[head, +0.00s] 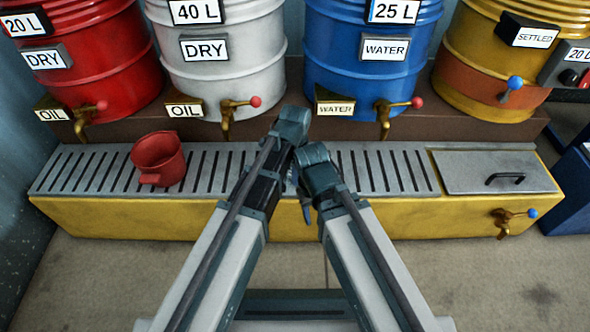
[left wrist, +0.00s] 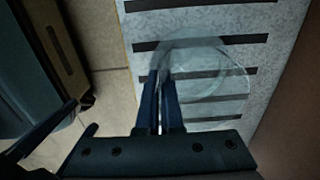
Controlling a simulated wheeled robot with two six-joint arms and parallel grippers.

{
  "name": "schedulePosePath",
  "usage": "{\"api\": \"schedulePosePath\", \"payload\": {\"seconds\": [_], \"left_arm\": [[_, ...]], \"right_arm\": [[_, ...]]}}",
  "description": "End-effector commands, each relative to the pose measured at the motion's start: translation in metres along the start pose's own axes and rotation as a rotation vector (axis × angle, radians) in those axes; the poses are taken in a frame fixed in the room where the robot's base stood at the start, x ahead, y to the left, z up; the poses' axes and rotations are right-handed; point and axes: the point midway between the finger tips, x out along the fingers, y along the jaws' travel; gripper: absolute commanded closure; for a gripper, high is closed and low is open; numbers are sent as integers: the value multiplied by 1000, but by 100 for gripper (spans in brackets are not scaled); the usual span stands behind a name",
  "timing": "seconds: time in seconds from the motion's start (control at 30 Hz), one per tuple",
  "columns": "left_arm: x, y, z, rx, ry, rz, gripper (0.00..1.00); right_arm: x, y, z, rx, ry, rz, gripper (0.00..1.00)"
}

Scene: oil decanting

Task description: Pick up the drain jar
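The drain jar is clear glass and shows in the left wrist view as a drain jar (left wrist: 215,85) with a round rim over the slotted grating. In the head view my arms hide it. My left gripper (left wrist: 159,76) has its fingers close together at the jar's edge, with only a thin gap, and looks shut on it. I cannot tell whether the jar is clear of the grating. My right gripper (head: 306,210) hangs beside the left one, over the front of the trough. In the left wrist view its fingers look spread and empty.
A red mug (head: 158,158) stands on the grating (head: 400,165) at the left. Red, white, blue and yellow drums with brass taps stand behind. A hinged lid (head: 485,172) is at the right end, above a front tap (head: 510,218). The grating right of my arms is clear.

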Motion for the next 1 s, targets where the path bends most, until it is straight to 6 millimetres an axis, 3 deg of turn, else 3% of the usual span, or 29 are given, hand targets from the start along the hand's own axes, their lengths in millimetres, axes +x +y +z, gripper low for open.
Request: {"api": "schedulePosePath", "payload": {"seconds": [0.57, 0.77, 1.0], "left_arm": [[-6, 0, 0, 0, 0, 0, 100], [-24, 0, 0, 0, 0, 0, 100], [-60, 0, 0, 0, 0, 0, 100]], "right_arm": [[-6, 0, 0, 0, 0, 0, 50], [-24, 2, 1, 0, -1, 0, 50], [-60, 6, 4, 0, -3, 0, 50]]}}
